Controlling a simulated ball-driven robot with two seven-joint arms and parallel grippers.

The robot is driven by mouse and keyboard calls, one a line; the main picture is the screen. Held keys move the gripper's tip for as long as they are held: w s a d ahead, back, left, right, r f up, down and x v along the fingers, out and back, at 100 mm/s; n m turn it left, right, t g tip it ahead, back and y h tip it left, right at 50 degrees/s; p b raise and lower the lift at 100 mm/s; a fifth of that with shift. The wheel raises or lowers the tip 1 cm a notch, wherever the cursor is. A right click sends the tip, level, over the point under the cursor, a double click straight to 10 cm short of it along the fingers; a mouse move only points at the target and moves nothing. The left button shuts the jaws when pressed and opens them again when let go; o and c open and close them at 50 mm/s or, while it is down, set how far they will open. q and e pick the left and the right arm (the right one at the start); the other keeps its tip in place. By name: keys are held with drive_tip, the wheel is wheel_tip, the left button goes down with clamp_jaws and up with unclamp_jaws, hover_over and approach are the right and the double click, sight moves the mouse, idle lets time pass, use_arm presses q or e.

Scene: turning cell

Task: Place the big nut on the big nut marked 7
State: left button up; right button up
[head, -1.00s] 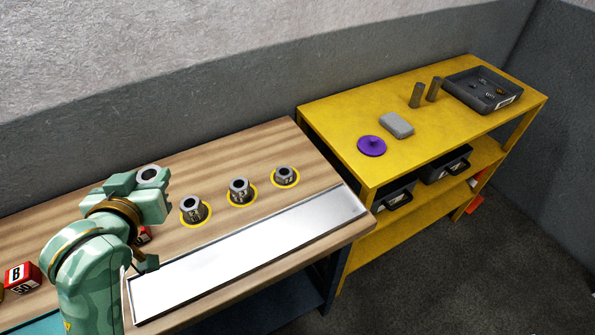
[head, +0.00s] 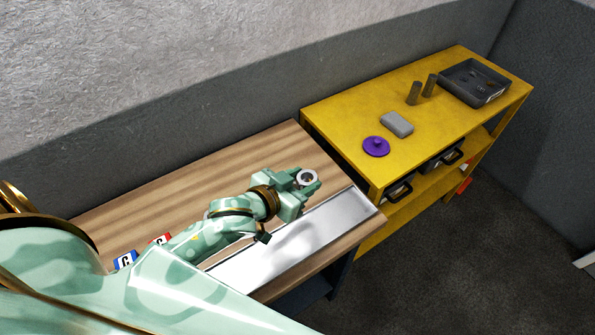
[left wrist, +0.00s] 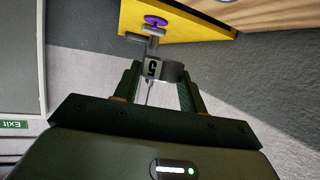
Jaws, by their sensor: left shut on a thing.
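My left gripper (head: 306,181) is shut on a grey ring-shaped big nut (head: 308,185), held above the right end of the wooden bench. In the left wrist view the nut (left wrist: 174,72) sits between the fingertips (left wrist: 157,82), with a pale label that appears to read 5. The row of big nuts on yellow rings, seen on the bench earlier, is hidden behind my left arm and hand. I cannot see the nut marked 7 or its distance from the held nut. My right gripper is out of view.
A shiny metal tray (head: 345,212) lies along the bench's front edge. A blue block (head: 125,260) and a red block (head: 160,239) stand at left. A yellow shelf (head: 345,120) at right bears a purple knob (head: 376,146), a grey block (head: 397,124) and a dark tray (head: 474,82).

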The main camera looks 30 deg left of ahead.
use_arm(q)
drive_tip(key=w+a+f+b, duration=0.1)
drive_tip(key=w+a+f, duration=0.1)
drive_tip(key=w+a+f+b, duration=0.1)
drive_tip(key=w+a+f, duration=0.1)
drive_tip(key=w+f, duration=0.1)
drive_tip(key=w+a+f+b, duration=0.1)
drive_tip(key=w+a+f, duration=0.1)
drive_tip(key=w+f, duration=0.1)
drive_tip(key=shift+w+a+f, duration=0.1)
drive_tip(key=shift+w, duration=0.05)
wheel_tip(320, 180, down, 3)
drive_tip(key=shift+a+f+b, duration=0.1)
drive_tip(key=shift+f+b, duration=0.1)
drive_tip(key=shift+b, duration=0.4)
drive_tip(key=shift+w, duration=0.1)
drive_tip(key=shift+f, duration=0.1)
drive_tip(key=o, duration=1.1)
